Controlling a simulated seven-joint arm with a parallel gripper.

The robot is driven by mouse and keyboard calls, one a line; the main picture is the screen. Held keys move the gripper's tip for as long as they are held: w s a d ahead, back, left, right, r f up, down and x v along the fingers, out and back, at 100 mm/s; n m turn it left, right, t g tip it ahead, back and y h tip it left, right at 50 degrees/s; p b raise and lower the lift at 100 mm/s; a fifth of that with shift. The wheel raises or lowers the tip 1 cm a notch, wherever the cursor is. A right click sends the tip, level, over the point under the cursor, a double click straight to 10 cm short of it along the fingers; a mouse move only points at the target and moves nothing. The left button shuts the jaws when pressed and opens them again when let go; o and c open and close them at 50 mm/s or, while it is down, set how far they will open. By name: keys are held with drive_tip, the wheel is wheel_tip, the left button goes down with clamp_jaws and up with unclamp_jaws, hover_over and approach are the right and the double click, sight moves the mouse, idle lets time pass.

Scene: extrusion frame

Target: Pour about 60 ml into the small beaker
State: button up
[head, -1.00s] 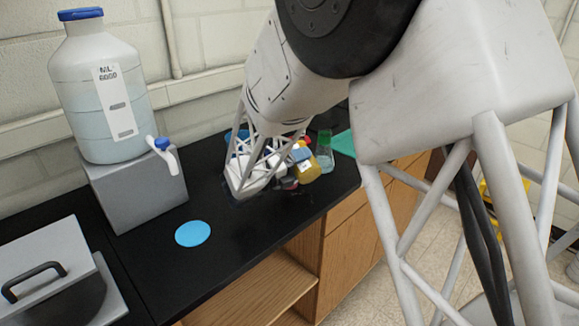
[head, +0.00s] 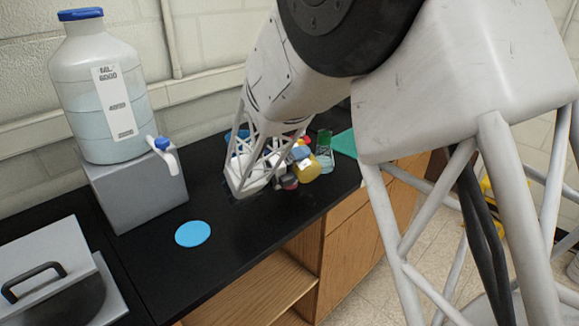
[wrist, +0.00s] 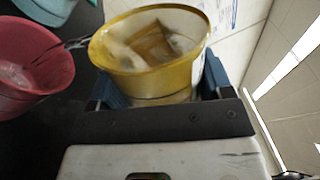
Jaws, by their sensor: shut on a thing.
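In the wrist view my gripper (wrist: 160,86) is shut on a yellow-rimmed, see-through cup (wrist: 137,87), with a blue finger on each side. I look into its open mouth and see pale and brownish shapes, but cannot tell how much liquid it holds. A pinkish-red cup (wrist: 28,75) stands beside it at the left, apart from it. A teal-rimmed vessel (wrist: 68,14) is cut off at the upper left. In the head view my arm's lattice hides most of the gripper and the cup. I cannot tell which vessel is the small beaker.
A large carboy (head: 90,128) with a spigot (head: 165,150) stands on a grey block (head: 140,190). A blue disc (head: 193,234) lies on the clear black bench. A yellow bottle (head: 308,170) and a green-capped flask (head: 325,150) crowd beside my wrist, near the bench's front edge.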

drive_tip(key=shift+w+a+r+n, duration=0.15)
drive_tip(key=shift+r+n, duration=0.1)
drive_tip(key=shift+n, duration=0.25)
idle(0.6)
drive_tip(key=shift+s+d+f+m, duration=0.2)
drive_tip(key=shift+s+m, duration=0.05)
drive_tip(key=shift+m, duration=0.25)
drive_tip(key=shift+s+f+m, duration=0.1)
drive_tip(key=shift+f+m, duration=0.3)
drive_tip(key=shift+m, duration=0.5)
drive_tip(key=shift+d+r+m+g, duration=0.15)
drive_tip(key=shift+m+g, duration=0.25)
drive_tip(key=shift+m, duration=0.4)
drive_tip(key=shift+m, duration=0.3)
drive_tip(key=shift+s+f+m+g, duration=0.1)
drive_tip(key=shift+f+m+g, duration=0.35)
drive_tip(key=shift+m, duration=0.85)
drive_tip(key=shift+f+m, duration=0.35)
drive_tip(key=shift+m, duration=0.05)
